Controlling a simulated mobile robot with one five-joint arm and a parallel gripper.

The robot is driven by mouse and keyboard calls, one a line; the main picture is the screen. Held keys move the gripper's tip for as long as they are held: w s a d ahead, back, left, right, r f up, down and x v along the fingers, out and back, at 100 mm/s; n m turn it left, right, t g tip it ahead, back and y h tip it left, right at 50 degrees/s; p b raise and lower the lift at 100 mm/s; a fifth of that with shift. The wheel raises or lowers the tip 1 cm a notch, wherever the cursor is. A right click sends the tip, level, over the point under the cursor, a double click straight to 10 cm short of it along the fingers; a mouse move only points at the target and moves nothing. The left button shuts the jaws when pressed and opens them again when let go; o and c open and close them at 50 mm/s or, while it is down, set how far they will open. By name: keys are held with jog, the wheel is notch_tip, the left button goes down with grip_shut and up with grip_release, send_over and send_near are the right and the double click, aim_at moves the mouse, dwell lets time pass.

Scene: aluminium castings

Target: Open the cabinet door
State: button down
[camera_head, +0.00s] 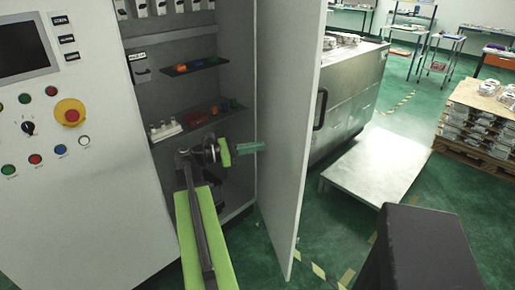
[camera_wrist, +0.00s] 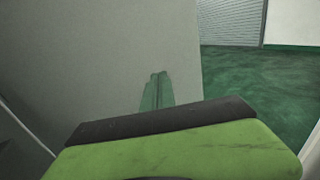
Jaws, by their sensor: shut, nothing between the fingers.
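The cabinet door (camera_head: 287,110) stands swung open to the right of the grey cabinet interior (camera_head: 232,90). Its dark handle (camera_head: 320,108) is on the right, outer side of the door. My gripper (camera_head: 258,147) is shut and empty, inside the opening, with its green fingers pointing right at the inner face of the door. The fingertips (camera_wrist: 157,80) also show in the wrist view, in front of the plain grey door panel (camera_wrist: 100,60). I cannot tell whether they touch it. The handle is not in the wrist view.
Shelves (camera_head: 195,65) with small coloured parts are inside the cabinet. A control panel (camera_head: 45,110) is at the left. A grey metal cabinet (camera_head: 345,95) and a low platform (camera_head: 375,165) stand right of the door. Green floor shows beyond the door's lower edge.

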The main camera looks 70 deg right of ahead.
aim_at(293, 141)
jog(key=x, duration=1)
jog(key=shift+d, duration=0.15)
jog(key=shift+s, duration=0.1)
